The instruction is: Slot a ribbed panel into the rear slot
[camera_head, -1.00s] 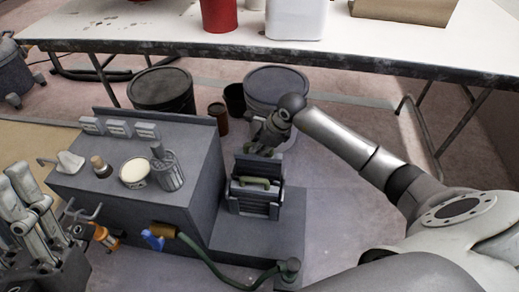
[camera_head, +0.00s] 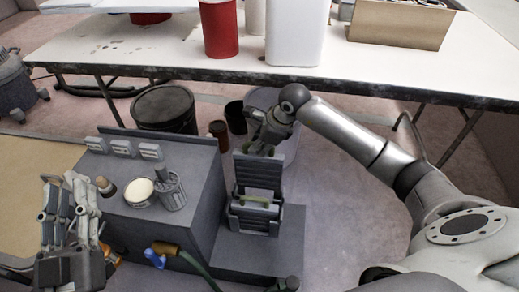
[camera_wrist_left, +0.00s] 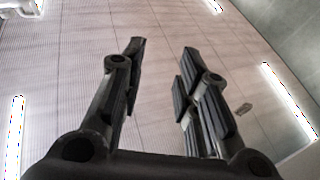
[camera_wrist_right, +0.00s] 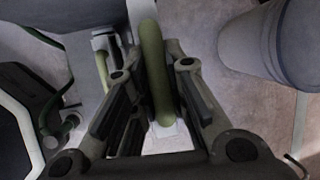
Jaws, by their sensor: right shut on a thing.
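My right gripper (camera_head: 266,146) is shut on the green handle (camera_wrist_right: 155,75) of a dark ribbed panel (camera_head: 258,175). The panel stands roughly upright under the gripper, above and behind the front of a small dark rack (camera_head: 254,223). Its lower edge is hidden behind the rack's front part, so I cannot tell how far it sits in the rear slot. Another green handle (camera_head: 256,202) shows at the top of the rack's front. My left gripper (camera_head: 68,190) is open and empty, fingers pointing up, far to the left; its fingers also show in the left wrist view (camera_wrist_left: 157,85).
A grey cabinet (camera_head: 205,205) stands left of the rack, with a white-topped tin (camera_head: 139,191) and a grey canister (camera_head: 170,192) on it. A blue-handled valve (camera_head: 155,258) is on its front. Bins (camera_head: 163,108) and a long white table (camera_head: 160,50) are behind.

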